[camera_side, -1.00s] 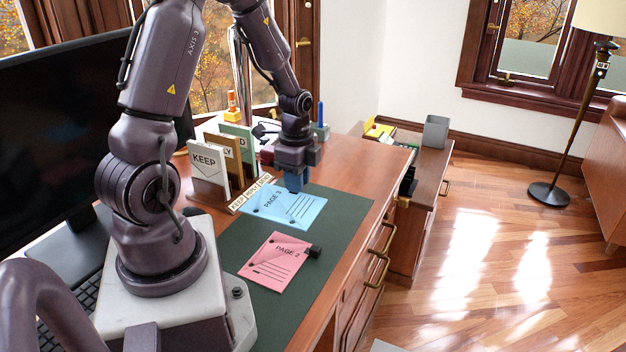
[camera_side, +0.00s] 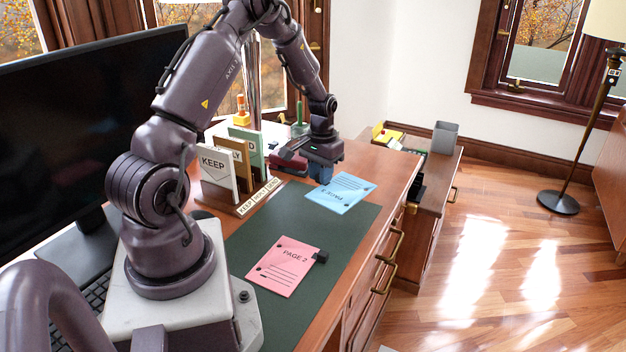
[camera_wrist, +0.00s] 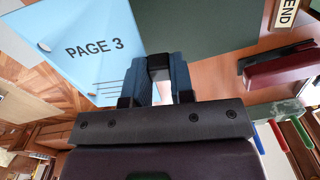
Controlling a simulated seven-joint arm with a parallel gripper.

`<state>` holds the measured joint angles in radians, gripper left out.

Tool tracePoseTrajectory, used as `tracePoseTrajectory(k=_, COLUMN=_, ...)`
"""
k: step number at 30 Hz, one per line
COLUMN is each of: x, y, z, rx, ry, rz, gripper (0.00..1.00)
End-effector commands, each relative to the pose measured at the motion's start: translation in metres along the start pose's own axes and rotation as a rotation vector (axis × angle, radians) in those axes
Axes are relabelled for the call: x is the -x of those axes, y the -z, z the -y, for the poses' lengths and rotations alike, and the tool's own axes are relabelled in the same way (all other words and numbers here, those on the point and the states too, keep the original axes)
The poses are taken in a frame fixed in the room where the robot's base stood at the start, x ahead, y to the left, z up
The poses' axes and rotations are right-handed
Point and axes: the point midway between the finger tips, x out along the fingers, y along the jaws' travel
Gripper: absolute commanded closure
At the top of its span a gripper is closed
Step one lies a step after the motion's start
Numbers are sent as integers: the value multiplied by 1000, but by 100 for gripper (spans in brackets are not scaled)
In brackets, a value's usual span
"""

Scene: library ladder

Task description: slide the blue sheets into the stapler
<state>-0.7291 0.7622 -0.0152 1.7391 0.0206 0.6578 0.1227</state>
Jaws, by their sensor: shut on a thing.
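The blue sheets (camera_side: 345,195), marked PAGE 3, lie turned at the far right end of the green mat, partly over the bare wood. They also fill the upper left of the wrist view (camera_wrist: 70,30). My gripper (camera_side: 321,176) is low at their far left edge. In the wrist view its blue fingers (camera_wrist: 158,82) are closed around a small dark block at the sheets' edge. The dark red stapler (camera_side: 290,163) is just left of my gripper, apart from the sheets. It also shows at the right of the wrist view (camera_wrist: 280,68).
A pink sheet (camera_side: 285,263) marked PAGE 2, with a black block (camera_side: 321,257), lies on the green mat (camera_side: 320,285). A sorter with a KEEP card (camera_side: 215,162) stands left of the stapler. A large monitor (camera_side: 80,130) is at left. The mat between is clear.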

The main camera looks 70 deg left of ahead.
Motion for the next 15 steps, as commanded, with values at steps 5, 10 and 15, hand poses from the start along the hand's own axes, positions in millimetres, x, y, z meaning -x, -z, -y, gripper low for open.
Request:
tracePoseTrajectory(k=5, x=-1, y=23, z=8, rx=419, ry=2, rz=-8, gripper=100)
tracePoseTrajectory(k=10, x=2, y=42, z=14, rx=820, ry=-3, rz=-17, gripper=100)
tracePoseTrajectory(k=15, x=9, y=57, z=18, rx=1213, ry=-12, rz=-27, gripper=100)
